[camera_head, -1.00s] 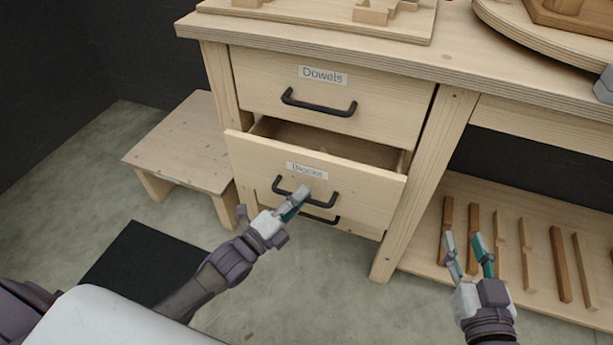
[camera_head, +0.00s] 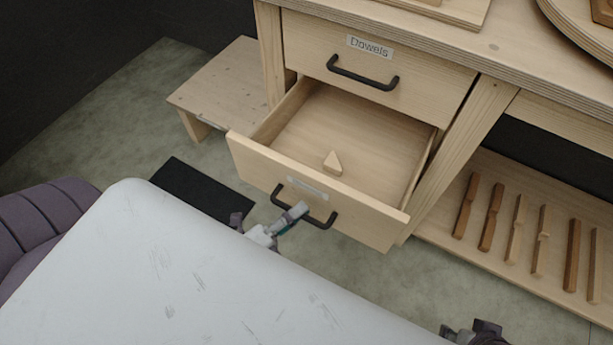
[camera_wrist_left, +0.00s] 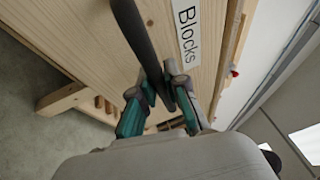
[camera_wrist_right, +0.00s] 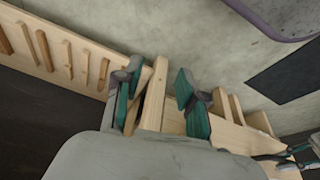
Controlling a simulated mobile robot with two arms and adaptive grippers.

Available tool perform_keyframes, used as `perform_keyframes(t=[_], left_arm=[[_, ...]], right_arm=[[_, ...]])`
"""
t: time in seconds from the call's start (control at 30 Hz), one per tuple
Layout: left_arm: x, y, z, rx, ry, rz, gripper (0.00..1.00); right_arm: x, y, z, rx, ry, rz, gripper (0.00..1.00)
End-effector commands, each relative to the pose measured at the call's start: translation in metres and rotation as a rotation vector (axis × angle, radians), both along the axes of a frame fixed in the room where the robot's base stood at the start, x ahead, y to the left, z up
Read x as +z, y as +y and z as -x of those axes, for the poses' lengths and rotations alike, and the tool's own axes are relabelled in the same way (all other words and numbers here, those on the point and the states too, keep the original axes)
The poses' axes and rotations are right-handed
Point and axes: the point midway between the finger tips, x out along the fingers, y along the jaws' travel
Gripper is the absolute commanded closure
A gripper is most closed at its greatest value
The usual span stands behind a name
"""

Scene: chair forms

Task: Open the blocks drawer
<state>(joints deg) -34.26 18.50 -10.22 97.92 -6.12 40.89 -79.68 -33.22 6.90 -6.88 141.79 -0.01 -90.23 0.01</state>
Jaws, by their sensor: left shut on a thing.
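The blocks drawer (camera_head: 365,222) stands pulled well out below the dowels drawer (camera_head: 420,84), and its inside shows. A small triangular wooden block (camera_head: 332,163) lies on its floor. My left gripper (camera_head: 291,214) is shut on the drawer's black bar handle. In the left wrist view the gripper (camera_wrist_left: 168,85) has its fingers around the handle (camera_wrist_left: 134,32), beside the "Blocks" label (camera_wrist_left: 187,36). My right gripper (camera_wrist_right: 157,78) is open and empty in the right wrist view. Only a little of it shows at the bottom edge of the head view.
A low wooden stool (camera_head: 225,85) stands left of the bench. A dark mat (camera_head: 203,190) lies on the floor. A lower shelf (camera_head: 450,225) at the right holds several wooden pieces. The bench leg (camera_head: 465,150) stands just right of the drawer.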

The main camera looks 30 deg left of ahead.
Motion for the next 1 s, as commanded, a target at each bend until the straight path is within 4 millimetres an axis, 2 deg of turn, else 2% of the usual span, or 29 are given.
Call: perform_keyframes(t=[0.03, 0.2, 0.6, 0.63, 0.77, 0.8, 1.0], left_arm=[[0.000, 0.000, 0.007, 0.001, 0.006, 0.000, 1.00], [-0.001, 0.000, 0.016, 0.000, 0.004, -0.001, 1.00], [-0.001, 0.000, 0.018, 0.000, 0.003, 0.000, 1.00], [-0.001, 0.001, 0.018, 0.000, 0.003, 0.000, 0.85], [-0.001, 0.001, 0.018, 0.000, 0.003, 0.000, 0.64], [-0.001, 0.001, 0.018, 0.000, 0.002, -0.001, 0.61], [-0.001, 0.001, 0.018, 0.000, 0.001, 0.000, 0.61]], right_arm=[[-0.009, 0.001, -0.002, 0.000, 0.009, 0.001, 0.60], [-0.021, 0.001, -0.007, 0.001, 0.013, 0.001, 0.60], [-0.025, 0.002, -0.008, 0.001, 0.012, -0.001, 0.60], [-0.025, 0.002, -0.008, 0.001, 0.012, -0.001, 0.60], [-0.025, 0.001, -0.008, 0.001, 0.012, 0.000, 0.60], [-0.025, 0.002, -0.008, 0.001, 0.011, 0.000, 0.60], [-0.024, 0.002, -0.008, 0.001, 0.011, 0.000, 0.60]])
